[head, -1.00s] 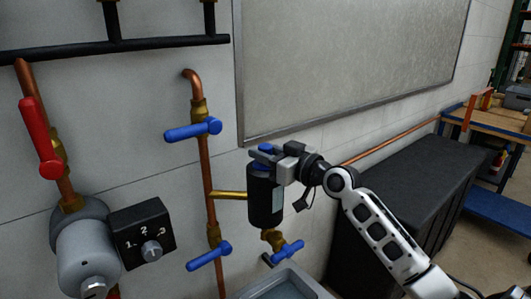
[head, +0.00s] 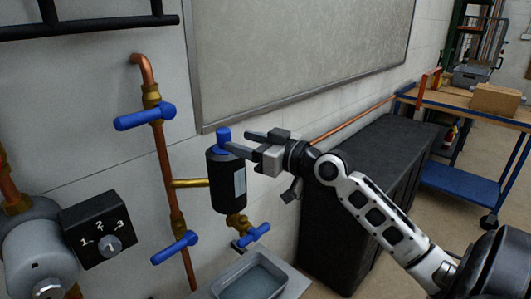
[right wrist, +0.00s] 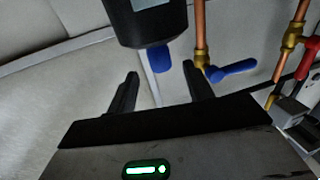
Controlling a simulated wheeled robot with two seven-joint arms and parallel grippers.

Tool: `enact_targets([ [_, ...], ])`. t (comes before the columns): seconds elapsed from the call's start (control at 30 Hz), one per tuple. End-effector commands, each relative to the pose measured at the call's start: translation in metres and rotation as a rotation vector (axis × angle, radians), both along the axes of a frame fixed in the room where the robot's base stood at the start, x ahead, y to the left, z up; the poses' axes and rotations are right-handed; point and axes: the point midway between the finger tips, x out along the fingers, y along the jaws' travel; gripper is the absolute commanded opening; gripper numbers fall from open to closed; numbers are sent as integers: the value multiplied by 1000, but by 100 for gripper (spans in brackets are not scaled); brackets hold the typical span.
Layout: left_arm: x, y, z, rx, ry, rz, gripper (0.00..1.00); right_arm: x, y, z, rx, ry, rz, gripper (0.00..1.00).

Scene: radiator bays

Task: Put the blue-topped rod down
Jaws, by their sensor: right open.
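The blue top (head: 223,136) of the rod stands upright out of the top of a black canister (head: 227,185) on the wall pipework. The rest of the rod is hidden, apparently inside the canister. My right gripper (head: 238,141) is open and empty, just right of the blue top, with its fingers pointing at it. In the right wrist view the blue top (right wrist: 160,58) shows beyond and between the open fingertips (right wrist: 160,75), under the inverted-looking black canister (right wrist: 147,22). My left gripper is not in view.
Copper pipes with blue valve levers (head: 145,116) run left of the canister. A grey tray (head: 253,280) is below it. A dark bin (head: 355,190) stands right, under my right arm. A grey board (head: 300,60) hangs behind. A blue cart (head: 460,185) stands far right.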

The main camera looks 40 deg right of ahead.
Motion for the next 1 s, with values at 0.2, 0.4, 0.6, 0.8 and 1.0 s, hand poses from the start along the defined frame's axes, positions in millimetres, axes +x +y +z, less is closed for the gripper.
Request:
enact_targets([
  [0.2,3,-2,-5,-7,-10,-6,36,-37,-11,-4,0,2,-1,52],
  [0.4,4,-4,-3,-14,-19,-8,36,-53,-15,-1,-1,1,0,52],
  [0.6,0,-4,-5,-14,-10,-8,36,-55,-15,-9,2,16,-5,52],
  [0.8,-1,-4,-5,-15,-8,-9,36,-64,12,-127,-2,216,-60,52],
  [1.0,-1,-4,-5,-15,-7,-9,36,-122,95,-272,-45,470,-72,52],
])
